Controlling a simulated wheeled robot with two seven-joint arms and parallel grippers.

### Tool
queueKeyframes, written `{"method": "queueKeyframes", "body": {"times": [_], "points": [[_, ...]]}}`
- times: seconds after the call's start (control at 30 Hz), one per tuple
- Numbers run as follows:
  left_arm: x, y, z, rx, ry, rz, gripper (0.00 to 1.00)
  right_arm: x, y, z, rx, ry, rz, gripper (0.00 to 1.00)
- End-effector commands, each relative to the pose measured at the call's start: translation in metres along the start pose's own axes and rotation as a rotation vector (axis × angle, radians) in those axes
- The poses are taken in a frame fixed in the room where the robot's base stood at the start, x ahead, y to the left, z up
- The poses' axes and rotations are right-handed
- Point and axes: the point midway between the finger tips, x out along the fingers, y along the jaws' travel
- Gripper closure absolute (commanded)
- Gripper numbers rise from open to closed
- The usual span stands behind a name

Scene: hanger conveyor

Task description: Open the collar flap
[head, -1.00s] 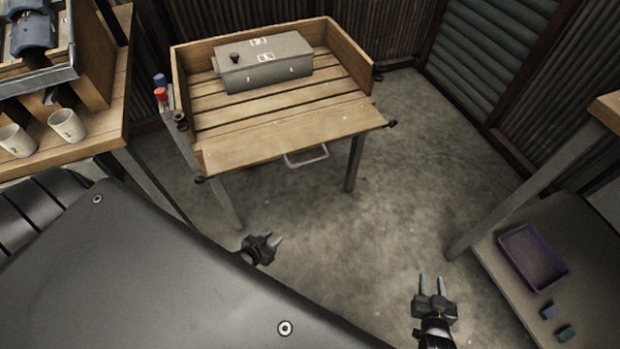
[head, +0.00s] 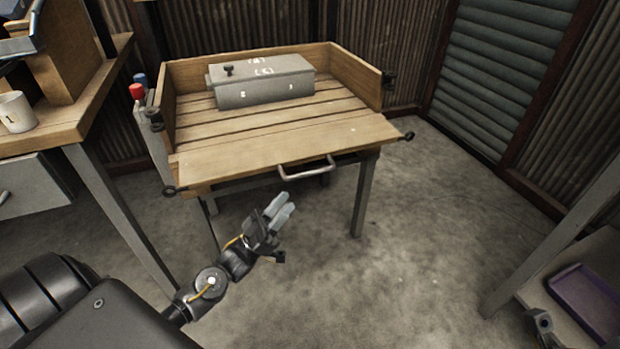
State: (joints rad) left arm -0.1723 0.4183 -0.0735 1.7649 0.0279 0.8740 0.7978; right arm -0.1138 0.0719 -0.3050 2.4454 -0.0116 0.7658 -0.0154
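The wooden collar (head: 355,72) stands around a slatted table top, with walls at the back and both sides. At its front is a wide wooden board, the flap (head: 290,141), with a metal handle (head: 307,172) on its front edge. The board looks close to flat; its exact tilt is hard to tell. Dark fittings sit at its two front corners. My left gripper (head: 281,207) is below and in front of the handle, apart from it and empty. Its fingers lie close together in this view, so the gap is unclear.
A grey box (head: 262,82) with a dark knob rests on the slats. Red and blue buttons (head: 138,87) stand at the collar's left. A bench with a mug (head: 15,112) is at left. A purple tray (head: 590,300) lies on a right shelf. The floor between is clear.

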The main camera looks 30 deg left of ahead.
Motion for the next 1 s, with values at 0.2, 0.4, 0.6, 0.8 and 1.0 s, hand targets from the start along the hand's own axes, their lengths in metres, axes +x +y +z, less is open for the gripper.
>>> {"method": "queueKeyframes", "body": {"times": [0.2,0.4,0.6,0.8,1.0], "points": [[0.033,0.000,0.000,0.002,0.004,0.003,0.68,0.000,0.000,0.002,-0.002,0.007,-0.004,0.64],[0.070,0.000,0.001,0.002,0.003,0.002,0.68,0.001,-0.001,0.003,-0.003,0.019,-0.009,0.64],[0.095,0.000,0.001,0.002,0.001,0.000,0.68,0.002,-0.001,0.003,-0.004,0.029,-0.014,0.64],[0.104,0.000,0.001,0.001,-0.001,-0.001,0.68,0.003,-0.001,0.004,-0.005,0.032,-0.017,0.64],[0.104,0.000,0.001,0.001,-0.001,-0.002,0.68,0.004,-0.001,0.004,-0.005,0.032,-0.016,0.64]]}}
